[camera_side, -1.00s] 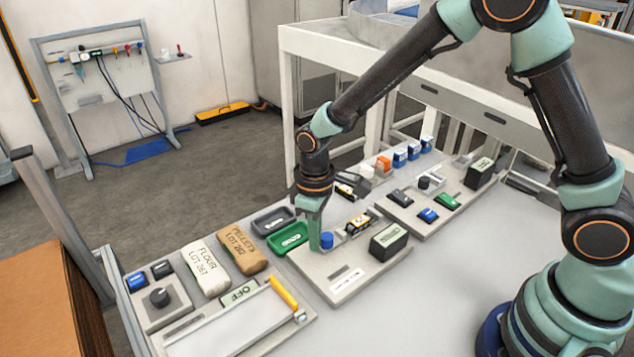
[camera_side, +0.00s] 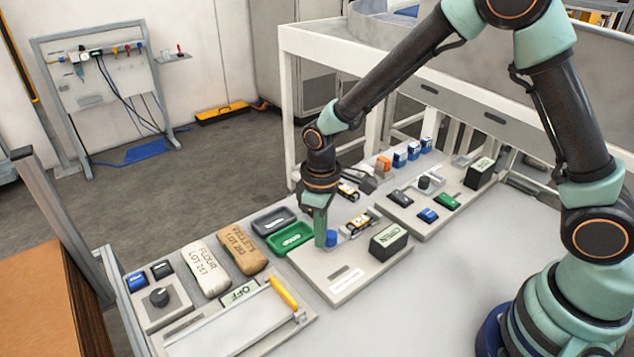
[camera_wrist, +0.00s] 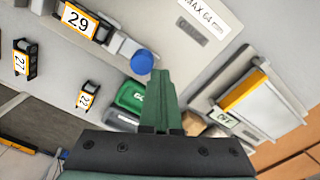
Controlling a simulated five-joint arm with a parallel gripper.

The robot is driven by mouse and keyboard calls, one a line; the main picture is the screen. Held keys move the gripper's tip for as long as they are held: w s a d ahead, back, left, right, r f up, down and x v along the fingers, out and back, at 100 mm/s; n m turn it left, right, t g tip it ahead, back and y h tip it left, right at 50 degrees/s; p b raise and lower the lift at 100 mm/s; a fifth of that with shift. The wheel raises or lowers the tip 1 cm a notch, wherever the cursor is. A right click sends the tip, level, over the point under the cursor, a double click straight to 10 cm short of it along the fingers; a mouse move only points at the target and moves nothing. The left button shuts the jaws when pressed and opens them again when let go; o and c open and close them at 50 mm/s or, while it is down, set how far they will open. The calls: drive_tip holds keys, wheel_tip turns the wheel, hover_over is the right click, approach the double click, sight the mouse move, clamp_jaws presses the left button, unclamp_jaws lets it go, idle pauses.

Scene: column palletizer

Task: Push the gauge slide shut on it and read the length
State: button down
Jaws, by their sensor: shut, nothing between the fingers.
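The gauge plate (camera_side: 345,283) lies mid-bench, with a dark display box (camera_side: 390,240) that appears to read OPEN. A black piece with an orange-edged label 29 (camera_wrist: 80,20) lies on the gauge; it also shows in the side view (camera_side: 362,222). The grey slide (camera_wrist: 122,45) with its round blue knob (camera_wrist: 142,62) is close beside that piece; I cannot tell whether they touch. The knob also shows in the side view (camera_side: 331,238). My gripper (camera_side: 319,242) is shut and empty, its fingertips low against or just left of the knob; its green fingers show in the wrist view (camera_wrist: 161,75).
A green tray (camera_side: 289,250) and a grey tray (camera_side: 262,221) stand left of the gauge. Two labelled bags (camera_side: 241,250) and a sealer with a yellow handle (camera_side: 284,292) are further left. Another plate (camera_side: 425,228) with buttons is at right. Several small labelled pieces (camera_wrist: 25,60) lie behind.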

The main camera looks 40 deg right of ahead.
drive_tip(key=shift+d, duration=1)
idle(1.0)
drive_tip(key=shift+a, duration=0.1)
drive_tip(key=shift+a, duration=0.35)
drive_tip(key=shift+r, duration=0.1)
wheel_tip(320, 180, up, 7)
idle(0.8)
